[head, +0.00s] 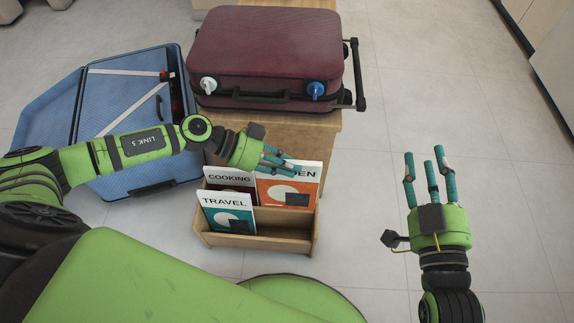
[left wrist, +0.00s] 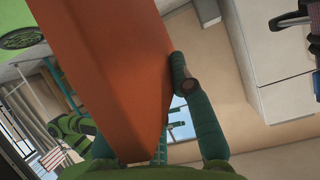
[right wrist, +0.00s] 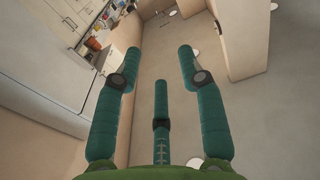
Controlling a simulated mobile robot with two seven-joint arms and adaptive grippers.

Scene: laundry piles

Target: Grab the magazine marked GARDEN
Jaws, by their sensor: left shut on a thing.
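A dark red suitcase (head: 265,50) lies on a wooden stand (head: 325,125) behind the rack. An open blue suitcase (head: 130,100) lies on the floor at the left, under my left arm. The floor (head: 365,215) between rack and right gripper is clear.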

